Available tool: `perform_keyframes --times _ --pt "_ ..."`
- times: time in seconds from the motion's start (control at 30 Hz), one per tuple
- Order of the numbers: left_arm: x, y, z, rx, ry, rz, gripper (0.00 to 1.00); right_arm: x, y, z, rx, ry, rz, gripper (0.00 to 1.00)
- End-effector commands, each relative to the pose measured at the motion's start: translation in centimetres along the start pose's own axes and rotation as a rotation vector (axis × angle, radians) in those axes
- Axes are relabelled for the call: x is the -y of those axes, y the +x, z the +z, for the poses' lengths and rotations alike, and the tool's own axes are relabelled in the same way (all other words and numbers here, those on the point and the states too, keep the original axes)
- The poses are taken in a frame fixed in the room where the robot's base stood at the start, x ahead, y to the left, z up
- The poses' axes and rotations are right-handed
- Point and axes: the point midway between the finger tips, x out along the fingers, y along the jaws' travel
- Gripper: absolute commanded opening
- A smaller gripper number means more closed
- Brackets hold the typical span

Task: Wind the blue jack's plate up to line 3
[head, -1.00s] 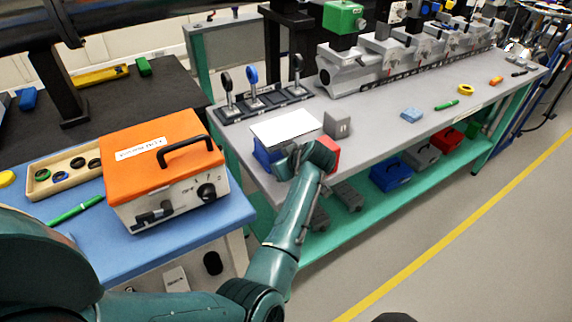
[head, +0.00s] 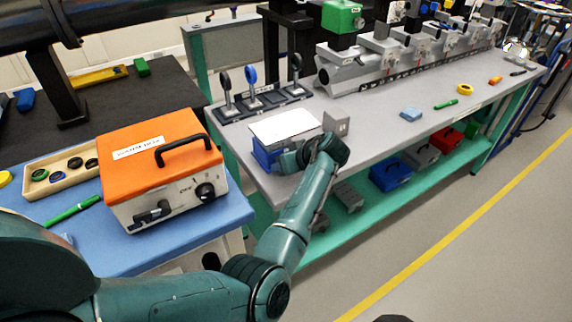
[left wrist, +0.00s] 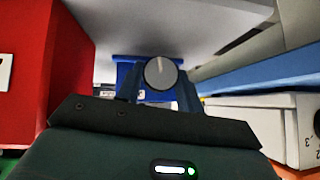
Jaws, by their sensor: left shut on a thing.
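The blue jack (head: 264,157) stands near the left end of the grey bench, with its flat white plate (head: 284,125) on top. In the left wrist view the blue jack (left wrist: 124,71) lies straight ahead, with its round grey knob (left wrist: 160,73) facing me. My left gripper (left wrist: 160,92) is shut on the knob, one finger on each side. It also shows in the head view (head: 287,160), at the jack's right front side. My arm hides part of the jack there. I cannot read line 3 or the plate's height against it.
A grey block (head: 336,123) stands close to the right of the plate. A red block (left wrist: 55,65) is close on the left in the left wrist view. Lens holders (head: 255,85) stand behind the jack. The orange-topped box (head: 160,150) sits left on a blue surface.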

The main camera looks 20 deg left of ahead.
Motion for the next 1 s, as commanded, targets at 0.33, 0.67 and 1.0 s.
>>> perform_keyframes --times 0.33,0.67,1.0 --pt "0.0 0.0 -0.1 -0.002 -0.002 0.001 0.56 0.0 0.0 0.1 0.002 -0.002 -0.002 0.36" --pt "0.0 -0.4 0.0 -0.001 -0.002 0.003 0.58 0.1 0.0 0.3 0.006 0.000 -0.001 0.36" --pt "0.0 -6.5 -0.1 -0.004 -0.004 0.004 0.58 0.2 0.0 0.2 0.005 0.010 0.000 0.36"
